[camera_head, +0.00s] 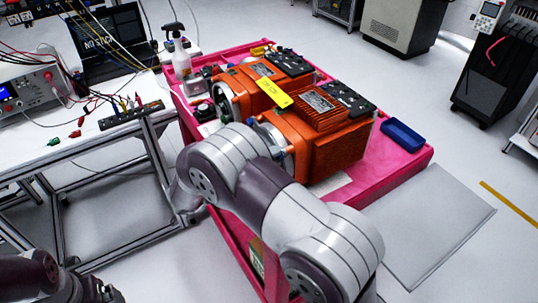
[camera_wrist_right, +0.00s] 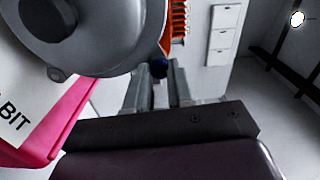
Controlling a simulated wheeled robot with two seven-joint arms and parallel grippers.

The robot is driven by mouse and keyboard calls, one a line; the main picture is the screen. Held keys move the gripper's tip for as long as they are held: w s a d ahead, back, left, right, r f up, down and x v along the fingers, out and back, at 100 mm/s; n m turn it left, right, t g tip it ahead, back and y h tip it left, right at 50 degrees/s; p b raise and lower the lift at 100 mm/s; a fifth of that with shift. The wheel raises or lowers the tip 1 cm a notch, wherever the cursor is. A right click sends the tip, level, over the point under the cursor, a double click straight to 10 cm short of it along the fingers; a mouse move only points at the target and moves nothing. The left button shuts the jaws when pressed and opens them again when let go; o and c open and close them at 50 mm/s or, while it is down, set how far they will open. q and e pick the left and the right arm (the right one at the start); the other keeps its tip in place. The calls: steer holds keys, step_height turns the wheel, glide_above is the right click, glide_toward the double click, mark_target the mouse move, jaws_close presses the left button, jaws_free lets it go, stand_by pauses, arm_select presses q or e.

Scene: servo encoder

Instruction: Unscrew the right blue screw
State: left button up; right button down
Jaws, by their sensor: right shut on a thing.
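Two orange servo motors stand on a pink cart, a rear one (camera_head: 240,84) and a front one (camera_head: 340,148). My right arm reaches across the front motor's left end, and my right gripper (camera_wrist_right: 159,75) is shut on the blue screw (camera_wrist_right: 159,68) between its fingertips. The screw is mostly hidden by the fingers and by a large grey round part beside it. In the head view my arm covers most of that end of the motor. My left arm shows at the bottom left corner, with its gripper cut off or too dark to read.
A white workbench (camera_head: 90,150) with cables and a laptop stands left.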

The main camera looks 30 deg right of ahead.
steer(key=shift+m+p, duration=8.45)
steer(key=shift+m, duration=5.65)
